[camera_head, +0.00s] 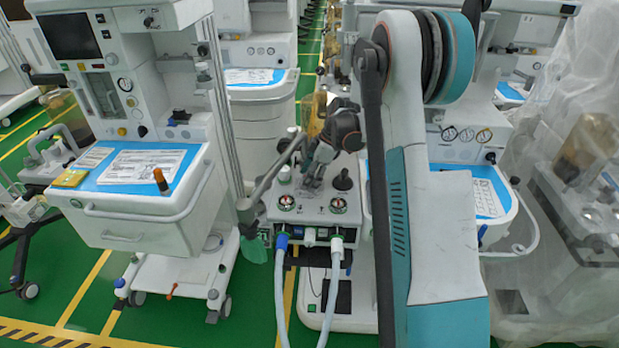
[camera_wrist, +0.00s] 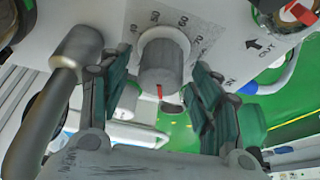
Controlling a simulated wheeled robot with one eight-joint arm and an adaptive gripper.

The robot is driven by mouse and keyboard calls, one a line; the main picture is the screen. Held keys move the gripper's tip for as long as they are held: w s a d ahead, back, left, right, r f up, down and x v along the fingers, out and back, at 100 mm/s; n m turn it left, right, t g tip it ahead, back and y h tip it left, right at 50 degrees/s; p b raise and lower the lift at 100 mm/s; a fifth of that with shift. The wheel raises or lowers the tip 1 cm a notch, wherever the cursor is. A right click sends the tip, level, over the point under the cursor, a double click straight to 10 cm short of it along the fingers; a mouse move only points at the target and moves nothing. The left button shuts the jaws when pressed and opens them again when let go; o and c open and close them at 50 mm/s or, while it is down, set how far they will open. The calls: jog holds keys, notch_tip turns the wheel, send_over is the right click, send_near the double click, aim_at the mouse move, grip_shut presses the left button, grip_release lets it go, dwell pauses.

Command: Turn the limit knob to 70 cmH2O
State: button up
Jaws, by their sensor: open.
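My gripper (camera_wrist: 159,82) is open, with one dark green finger pad on each side of the knob and a visible gap at both sides. In the head view my gripper (camera_head: 314,180) is over the top of the grey valve block (camera_head: 312,215) and hides the knob.
A grey metal post (camera_wrist: 62,90) stands close left of the left finger. A black lever knob (camera_head: 342,180) stands right of my gripper. Hoses (camera_head: 281,290) hang from the block's front. A cart with a drawer (camera_head: 130,222) is at left; green floor lies between.

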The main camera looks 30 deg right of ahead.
jog(key=c, duration=1.1)
jog(key=shift+m, duration=0.3)
jog(key=m+t, duration=0.1)
jog(key=m, duration=0.2)
jog(key=shift+h, duration=0.4)
jog(key=m, duration=0.2)
jog(key=m+t+h, duration=0.1)
jog(key=m, duration=0.2)
jog(key=shift+h, duration=0.3)
jog(key=m+h, duration=0.1)
jog(key=m, duration=0.3)
jog(key=shift+a+h, duration=0.1)
jog(key=shift+h, duration=0.3)
jog(key=shift+m+h+b, duration=0.35)
jog(key=shift+m+h, duration=0.35)
jog(key=shift+m, duration=1.5)
